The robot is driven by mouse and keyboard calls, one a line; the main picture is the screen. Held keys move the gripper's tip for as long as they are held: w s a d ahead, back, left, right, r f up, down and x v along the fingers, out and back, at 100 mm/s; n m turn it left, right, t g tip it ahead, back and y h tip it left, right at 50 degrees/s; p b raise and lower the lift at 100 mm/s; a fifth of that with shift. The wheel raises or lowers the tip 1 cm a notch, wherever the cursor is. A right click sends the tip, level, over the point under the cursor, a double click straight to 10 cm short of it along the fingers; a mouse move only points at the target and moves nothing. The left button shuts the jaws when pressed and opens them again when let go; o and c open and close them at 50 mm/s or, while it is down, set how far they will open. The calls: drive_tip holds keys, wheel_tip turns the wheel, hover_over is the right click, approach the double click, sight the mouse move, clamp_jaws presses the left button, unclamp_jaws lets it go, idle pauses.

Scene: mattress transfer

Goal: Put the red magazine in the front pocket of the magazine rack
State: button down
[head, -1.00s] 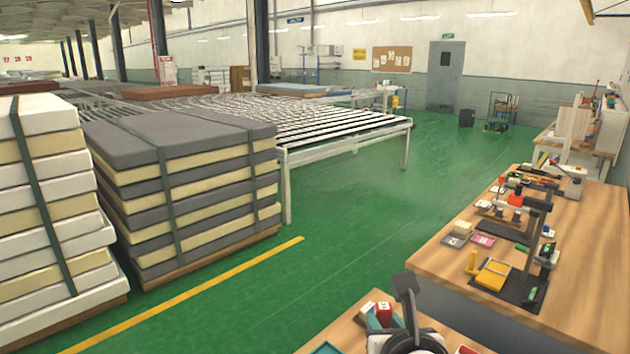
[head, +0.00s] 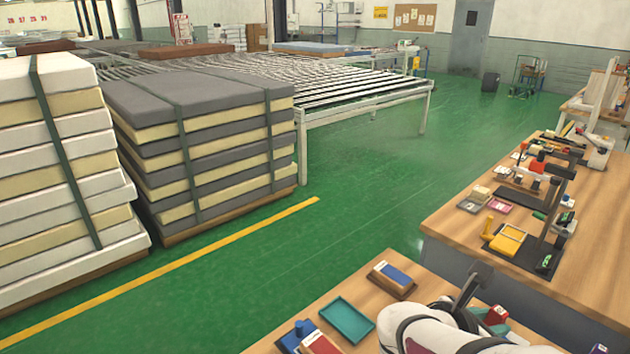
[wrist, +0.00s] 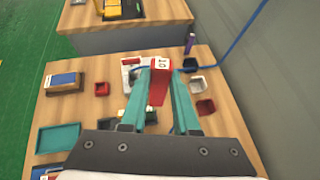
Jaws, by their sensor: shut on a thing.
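My gripper (wrist: 160,78) has two teal fingers, shut on a narrow red thing with a white marked end (wrist: 158,95), which looks like the red magazine. In the head view my gripper (head: 486,322) is at the lower right, partly hidden by my white arm, and the red piece (head: 496,314) shows at it. A wooden holder with a blue-and-white item (head: 392,279) stands on the near bench, left of my gripper; it also shows in the wrist view (wrist: 64,82). I cannot tell whether it is the magazine rack. The held thing appears above the bench, apart from the holder.
The wrist view shows a red box (wrist: 101,88), a white cup (wrist: 197,85), a dark red tray (wrist: 206,106) and a purple bottle (wrist: 190,43). A blue cable crosses at right.

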drive_tip(key=s+d+f+m+g, duration=0.4)
drive_tip(key=s+f+m+g, duration=0.2)
drive_tip(key=s+m+g, duration=0.5)
drive_tip(key=s+a+f+m+g+y, duration=0.2)
drive_tip(key=s+a+m+g+y, duration=0.4)
drive_tip(key=m, duration=0.3)
drive_tip(key=s+a+f+m+t+y, duration=0.1)
drive_tip(key=a+f+m+t+y, duration=0.1)
drive_tip(key=a+m+y, duration=1.5)
drive_tip(key=s+a+f+n+h, duration=0.1)
drive_tip(key=a+f, duration=0.2)
drive_tip(key=a, duration=0.1)
drive_tip(key=s+a+f+n+h, duration=0.1)
drive_tip(key=s+a+f, duration=0.1)
drive_tip(key=a+f, duration=0.2)
drive_tip(key=s+a+f+n+h, duration=0.1)
drive_tip(key=s+a+f+h, duration=0.1)
drive_tip(key=a, duration=0.4)
drive_tip(key=shift+s+f+n, duration=0.15)
drive_tip(key=shift+f+n, duration=0.25)
drive_tip(key=shift+f, duration=0.6)
